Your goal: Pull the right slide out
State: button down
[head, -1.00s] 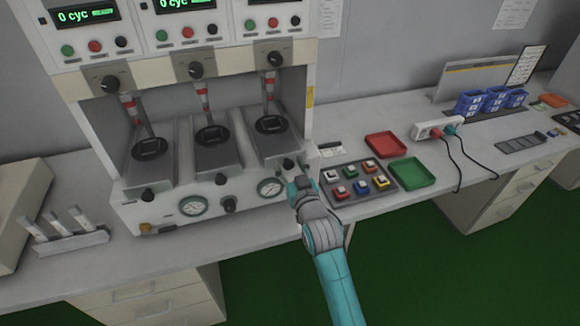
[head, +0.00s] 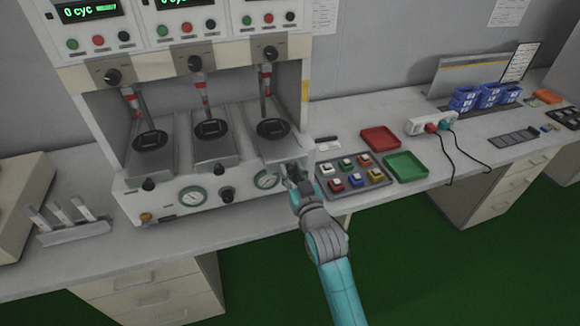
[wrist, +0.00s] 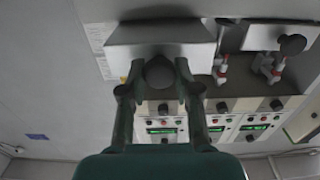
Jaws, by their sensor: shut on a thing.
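The right slide (head: 283,150) is a grey metal block with a black round pad on top, in the right bay of the white test rig. The gripper is shut on this knob. In the head view the gripper mostly hides the knob.
A button panel (head: 352,176) stands close right of my gripper, beside a red tray (head: 380,139) and a green tray (head: 406,167). A power strip (head: 430,124) with cables is further right. Gauges are on the rig's front. Green floor is open before the bench.

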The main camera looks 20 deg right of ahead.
jog(key=s, duration=0.9)
jog(key=shift+s, duration=0.15)
jog(key=c, duration=0.8)
grip_release()
jog(key=shift+c, duration=0.2)
jog(key=s, duration=1.2)
jog(key=s+f+g, duration=0.1)
jog(key=s+f, duration=0.3)
jog(key=s, duration=1.1)
jog(key=s+f+g, duration=0.2)
jog(key=s+f, duration=0.2)
jog(key=s, duration=1.1)
